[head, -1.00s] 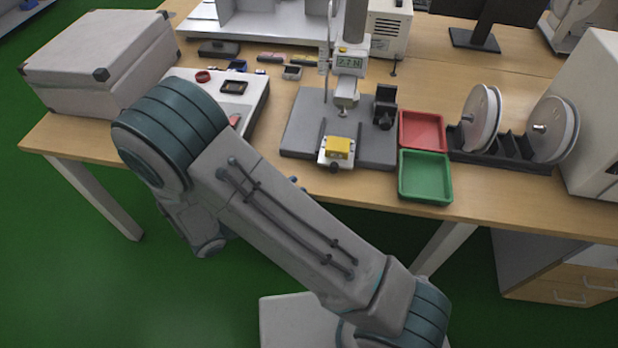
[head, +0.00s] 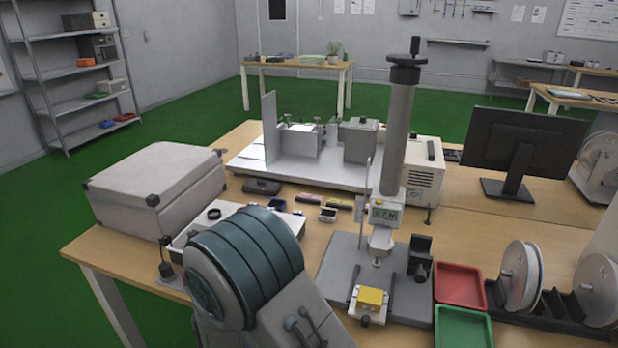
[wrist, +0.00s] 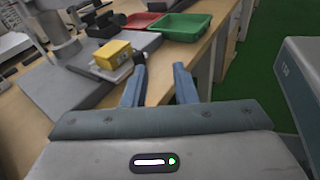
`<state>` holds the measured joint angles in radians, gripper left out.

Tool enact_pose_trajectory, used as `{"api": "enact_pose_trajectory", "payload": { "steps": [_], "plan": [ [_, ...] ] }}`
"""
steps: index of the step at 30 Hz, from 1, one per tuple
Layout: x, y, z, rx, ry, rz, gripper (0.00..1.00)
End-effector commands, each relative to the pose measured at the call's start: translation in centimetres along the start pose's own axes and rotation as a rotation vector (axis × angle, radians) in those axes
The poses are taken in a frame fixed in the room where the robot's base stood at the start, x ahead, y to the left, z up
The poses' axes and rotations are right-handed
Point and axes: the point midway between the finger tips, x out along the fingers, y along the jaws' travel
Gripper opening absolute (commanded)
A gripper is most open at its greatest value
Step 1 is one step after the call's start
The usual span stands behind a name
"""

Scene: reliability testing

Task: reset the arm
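My gripper (wrist: 160,84) shows in the wrist view with two blue fingers spread apart and nothing between them. It is near the table's front edge, beside the base plate of a force test stand. My grey and teal arm rises at the bottom of the head view; its gripper end is out of that picture. The test stand (head: 398,140) stands upright on the table, with a small display on its head. A yellow block (head: 371,297) sits in a fixture on its plate, and also shows ahead of my fingers in the wrist view (wrist: 113,54).
A red tray (head: 459,287) and a green tray (head: 463,330) lie right of the stand, beside white reels (head: 521,278). A large grey case (head: 155,190) is at the left. A monitor (head: 520,150) stands behind. Green floor is open left of the table.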

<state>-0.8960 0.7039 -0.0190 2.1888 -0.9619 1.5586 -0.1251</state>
Motion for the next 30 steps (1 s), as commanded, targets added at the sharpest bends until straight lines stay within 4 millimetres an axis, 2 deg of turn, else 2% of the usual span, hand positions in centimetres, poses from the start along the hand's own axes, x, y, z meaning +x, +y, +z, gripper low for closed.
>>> {"api": "enact_pose_trajectory", "payload": {
  "steps": [1,3,12,21,30],
  "plan": [
    [1.1,-0.4,1.6,0.051,0.054,-0.074,0.25],
    [2.3,-1.4,3.0,0.117,0.128,-0.172,0.25],
    [5.3,-5.3,7.9,0.454,0.428,-0.558,0.25],
    [6.0,-7.9,12.2,0.873,0.701,-0.875,0.25],
    [5.9,-8.8,16.9,1.352,0.933,-1.096,0.25]
  ]
}}
